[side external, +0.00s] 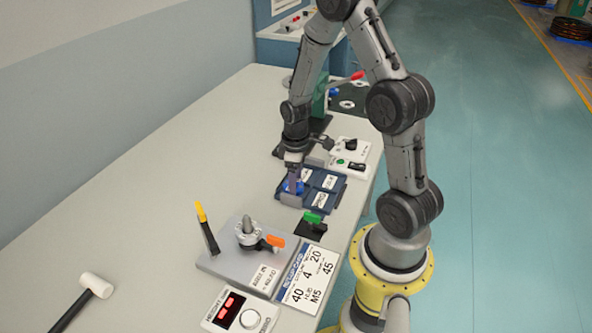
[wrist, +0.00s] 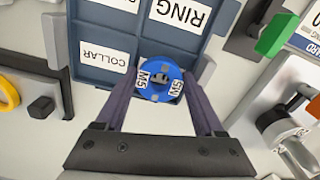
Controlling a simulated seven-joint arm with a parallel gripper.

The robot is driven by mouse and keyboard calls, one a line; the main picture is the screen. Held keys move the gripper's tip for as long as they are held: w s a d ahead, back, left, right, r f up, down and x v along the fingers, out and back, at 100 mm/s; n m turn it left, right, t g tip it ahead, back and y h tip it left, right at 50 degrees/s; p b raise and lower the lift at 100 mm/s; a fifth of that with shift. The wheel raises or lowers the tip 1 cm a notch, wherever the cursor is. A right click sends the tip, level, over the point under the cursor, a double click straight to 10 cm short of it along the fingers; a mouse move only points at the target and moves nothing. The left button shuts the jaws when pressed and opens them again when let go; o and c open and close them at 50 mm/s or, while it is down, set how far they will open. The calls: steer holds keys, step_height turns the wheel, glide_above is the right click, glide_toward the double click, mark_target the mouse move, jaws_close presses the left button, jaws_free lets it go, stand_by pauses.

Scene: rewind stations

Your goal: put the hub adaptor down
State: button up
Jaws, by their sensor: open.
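The blue round hub adaptor (wrist: 152,92), marked M5, sits in a lower compartment of the dark blue tray (wrist: 91,71) in the wrist view. In the side view the adaptor (side external: 291,187) is a small bright blue patch at the tray's near-left part. My gripper (wrist: 158,84) is open, with one finger on each side of the adaptor. Whether the fingers touch it I cannot tell. In the side view my gripper (side external: 294,182) is low over the tray (side external: 326,192), hiding part of the adaptor.
Other tray compartments carry labels such as RING and COLLAR. A grey plate (side external: 225,262) with a spindle and orange handle stands in front. A green-topped block (side external: 312,224), a card (side external: 309,273) and a white box with a red display (side external: 240,315) are near. A mallet (side external: 95,285) lies left.

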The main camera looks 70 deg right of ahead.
step_height(320, 180, up, 11)
steer(key=s+a+r+m+t, duration=0.2)
steer(key=s+a+r+t, duration=0.3)
steer(key=s+a+r, duration=0.7)
steer(key=a+r, duration=0.1)
steer(key=a, duration=0.2)
steer(key=shift+a+r, duration=0.3)
steer(key=shift+a, duration=0.1)
